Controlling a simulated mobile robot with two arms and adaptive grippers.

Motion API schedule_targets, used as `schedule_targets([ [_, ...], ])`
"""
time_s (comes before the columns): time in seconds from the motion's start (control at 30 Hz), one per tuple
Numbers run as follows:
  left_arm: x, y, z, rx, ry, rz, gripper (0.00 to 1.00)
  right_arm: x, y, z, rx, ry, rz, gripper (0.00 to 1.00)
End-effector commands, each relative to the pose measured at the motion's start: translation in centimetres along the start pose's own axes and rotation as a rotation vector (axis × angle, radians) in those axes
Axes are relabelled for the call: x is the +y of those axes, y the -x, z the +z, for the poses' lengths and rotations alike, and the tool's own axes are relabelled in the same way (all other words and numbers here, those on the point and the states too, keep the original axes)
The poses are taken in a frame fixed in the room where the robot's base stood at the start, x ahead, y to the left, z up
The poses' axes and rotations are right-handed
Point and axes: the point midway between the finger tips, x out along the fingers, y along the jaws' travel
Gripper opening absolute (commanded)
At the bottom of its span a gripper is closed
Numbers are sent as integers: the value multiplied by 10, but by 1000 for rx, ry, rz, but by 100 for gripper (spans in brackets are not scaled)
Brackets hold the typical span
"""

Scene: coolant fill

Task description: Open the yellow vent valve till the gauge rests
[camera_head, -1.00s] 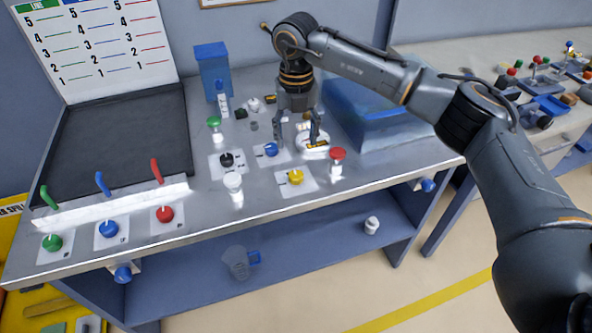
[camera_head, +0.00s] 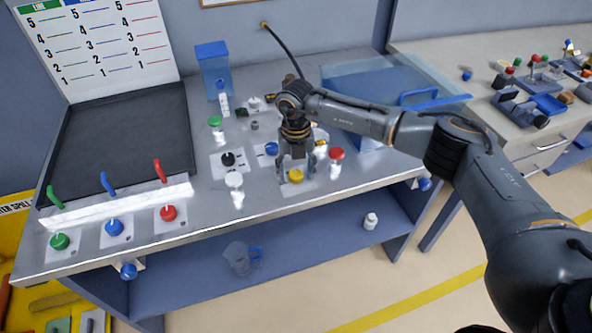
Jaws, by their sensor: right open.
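The yellow vent valve (camera_head: 296,176) is a round yellow knob on a pale square plate near the bench's front edge. My right gripper (camera_head: 295,172) points down at it from above, its open fingers on either side of the knob; I cannot tell whether they touch it. A round white thing, perhaps the gauge (camera_head: 320,137), is mostly hidden behind my right gripper, so its reading does not show. My left gripper is not in view.
A blue knob (camera_head: 271,148), a black knob (camera_head: 228,159), a white-capped bottle (camera_head: 235,187) and a red-capped bottle (camera_head: 335,161) stand close by. A blue bin (camera_head: 350,95) is behind to the right.

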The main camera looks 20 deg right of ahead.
Motion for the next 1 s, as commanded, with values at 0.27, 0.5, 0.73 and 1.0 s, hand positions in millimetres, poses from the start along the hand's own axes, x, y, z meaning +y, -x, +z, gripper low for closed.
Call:
schedule_targets([
  [0.27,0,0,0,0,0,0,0,0,0,0,0,0,0,5],
  [0.5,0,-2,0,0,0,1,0,0,0,0,0,13,0,3],
  [0.73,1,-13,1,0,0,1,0,0,-2,0,-1,100,0,3],
  [1.0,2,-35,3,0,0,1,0,-1,-4,1,-2,317,0,3],
])
